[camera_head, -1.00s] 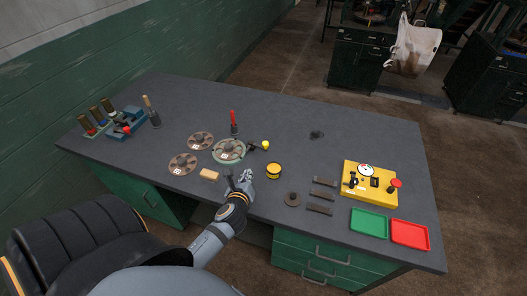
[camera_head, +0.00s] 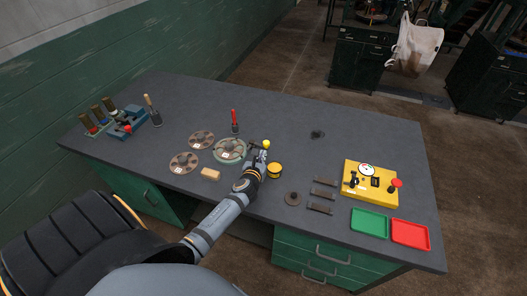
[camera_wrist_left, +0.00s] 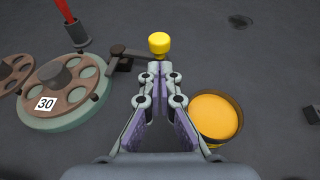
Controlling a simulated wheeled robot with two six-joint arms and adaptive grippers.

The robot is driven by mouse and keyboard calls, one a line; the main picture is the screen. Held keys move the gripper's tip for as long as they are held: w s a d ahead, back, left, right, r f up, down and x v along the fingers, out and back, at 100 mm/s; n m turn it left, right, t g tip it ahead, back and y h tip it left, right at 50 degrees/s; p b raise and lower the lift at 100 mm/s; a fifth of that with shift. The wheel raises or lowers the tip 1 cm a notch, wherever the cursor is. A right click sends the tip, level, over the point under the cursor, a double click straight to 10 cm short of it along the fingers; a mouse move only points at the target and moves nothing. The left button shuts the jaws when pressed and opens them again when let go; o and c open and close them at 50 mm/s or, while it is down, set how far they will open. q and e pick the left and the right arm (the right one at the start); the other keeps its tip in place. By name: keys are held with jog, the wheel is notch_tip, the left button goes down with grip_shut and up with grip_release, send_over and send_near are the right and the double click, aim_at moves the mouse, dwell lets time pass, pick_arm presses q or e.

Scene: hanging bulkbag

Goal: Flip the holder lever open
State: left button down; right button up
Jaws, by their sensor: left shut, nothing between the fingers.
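The holder (camera_head: 230,157) is a round green base carrying a brown slotted disc marked 30 (camera_wrist_left: 45,103), at the left in the wrist view. Its lever (camera_wrist_left: 126,57) is a dark arm with a yellow knob (camera_wrist_left: 159,42) standing at its right end; the knob also shows in the head view (camera_head: 266,144). My left gripper (camera_head: 259,157) is shut and empty. In the wrist view its fingertips (camera_wrist_left: 160,77) lie just below the knob in the picture; I cannot tell whether they touch it. The gripper partly hides the lever in the head view. My right gripper is out of view.
A yellow-topped round tin (camera_wrist_left: 214,117) stands close to the right of the left gripper. A red-handled tool (camera_head: 234,121) stands upright behind the holder. Two more discs lie left of it. A yellow box (camera_head: 371,183) and green and red trays are at the right.

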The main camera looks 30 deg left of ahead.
aim_at(256, 145)
pick_arm(q)
jog(key=shift+w+a, duration=0.2)
jog(key=shift+w, duration=0.45)
jog(key=shift+w+a, duration=0.2)
jog(key=shift+w, duration=0.4)
jog(key=shift+w+d, duration=0.1)
jog(key=b, duration=0.1)
jog(key=w+n+y, duration=0.1)
jog(key=n+g+y+b, duration=0.1)
jog(key=shift+w+d+f+b, duration=0.25)
jog(key=shift+w+d+b, duration=0.05)
jog(key=shift+b, duration=0.05)
jog(key=shift+w+d+r+n+g+y, duration=0.1)
jog(key=shift+w+r+n+g+y, duration=0.1)
jog(key=shift+w+y, duration=0.15)
jog(key=shift+w+d+r+n+g+y, duration=0.15)
jog(key=shift+w+n+y, duration=0.1)
jog(key=shift+w, duration=0.2)
jog(key=shift+w+a, duration=0.1)
jog(key=shift+a, duration=0.15)
